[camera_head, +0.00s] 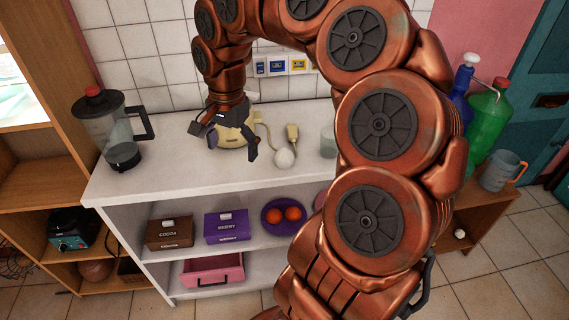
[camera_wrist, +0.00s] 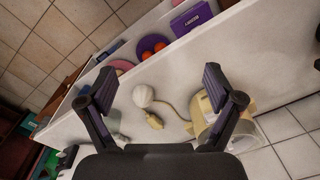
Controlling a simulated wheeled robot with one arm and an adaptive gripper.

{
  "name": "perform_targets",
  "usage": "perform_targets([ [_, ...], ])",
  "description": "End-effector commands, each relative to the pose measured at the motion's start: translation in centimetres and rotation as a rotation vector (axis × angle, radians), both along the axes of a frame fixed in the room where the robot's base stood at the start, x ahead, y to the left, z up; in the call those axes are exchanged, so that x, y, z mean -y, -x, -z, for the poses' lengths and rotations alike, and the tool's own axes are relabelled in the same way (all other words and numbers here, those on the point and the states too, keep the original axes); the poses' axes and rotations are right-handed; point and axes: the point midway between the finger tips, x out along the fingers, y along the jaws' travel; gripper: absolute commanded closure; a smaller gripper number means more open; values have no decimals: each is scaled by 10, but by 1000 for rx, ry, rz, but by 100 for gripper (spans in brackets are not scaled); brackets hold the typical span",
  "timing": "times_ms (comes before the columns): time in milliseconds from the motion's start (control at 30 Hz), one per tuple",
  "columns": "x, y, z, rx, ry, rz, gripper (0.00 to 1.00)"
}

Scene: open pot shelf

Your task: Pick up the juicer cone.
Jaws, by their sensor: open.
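A small white rounded piece (camera_head: 284,158), which looks like the juicer cone, sits on the white counter (camera_head: 180,175) to the right of a cream-yellow appliance (camera_head: 235,134). In the wrist view the white piece (camera_wrist: 143,95) shows between my fingers, slightly left of centre, with no finger touching it. My gripper (camera_head: 231,144) is open and empty, pointing down over the counter in front of the appliance. It partly hides the appliance in the head view. The open fingers also show in the wrist view (camera_wrist: 158,85).
A cord with a cream plug (camera_head: 292,132) lies just behind the white piece. A glass (camera_head: 328,142) stands to the right, and a blender jug (camera_head: 112,130) at the left. Boxes and a purple plate (camera_head: 270,222) are on the shelf below. The counter's front middle is clear.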

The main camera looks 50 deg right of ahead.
Motion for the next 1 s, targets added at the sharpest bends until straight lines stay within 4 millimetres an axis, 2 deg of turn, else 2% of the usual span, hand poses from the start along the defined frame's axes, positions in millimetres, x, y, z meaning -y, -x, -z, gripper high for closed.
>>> perform_targets([
  [33, 25, -12, 14, 1, -9, 132, 9],
  [100, 59, -22, 23, 2, -11, 322, 9],
  [200, 106, -27, 41, -5, -14, 575, 9],
  [300, 144, -26, 57, -17, -9, 781, 9],
  [400, 170, -21, 68, -28, -4, 926, 9],
  [500, 185, -17, 75, -36, 0, 1010, 9],
  [600, 190, -15, 81, -39, 2, 1040, 9],
  [1000, 189, -17, 114, -39, 2, 1035, 9],
])
